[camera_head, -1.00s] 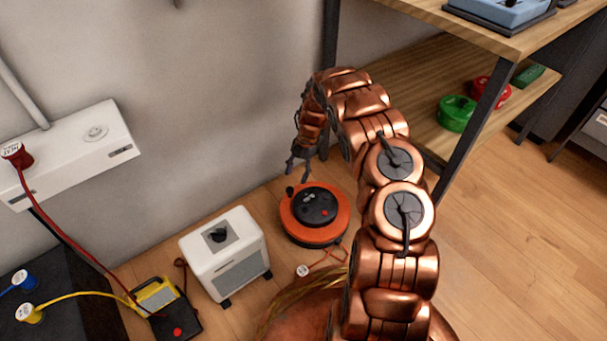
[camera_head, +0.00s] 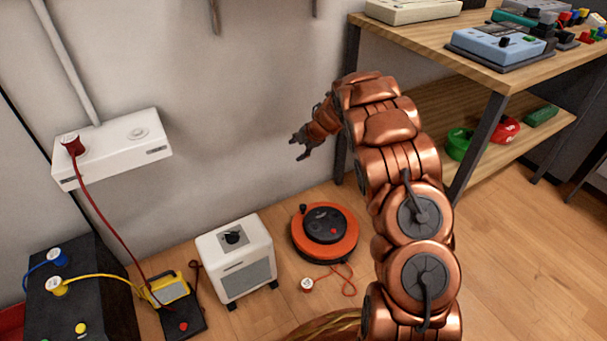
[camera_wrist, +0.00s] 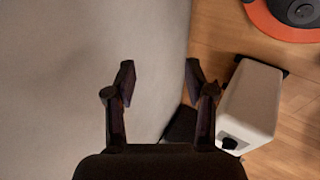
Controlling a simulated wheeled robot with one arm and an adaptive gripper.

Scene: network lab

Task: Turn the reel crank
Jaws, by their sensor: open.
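The cable reel (camera_head: 347,248) is a flat orange drum on the wood floor. Its black round hub (camera_head: 325,225) carries a small crank knob (camera_head: 305,208) at its upper left edge. An orange cord runs from it to a small white plug (camera_head: 307,285). In the wrist view part of the reel (camera_wrist: 263,20) shows at the top right corner. My gripper (camera_head: 303,147) is open and empty, raised in front of the wall above the reel and apart from it. In the wrist view its two fingers (camera_wrist: 160,75) are spread.
A white heater-like box (camera_head: 240,262) stands left of the reel. A wall socket strip (camera_head: 110,150) with a red plug is at left, above a black unit (camera_head: 75,305) with cables. A wooden shelf (camera_head: 440,100) stands at right.

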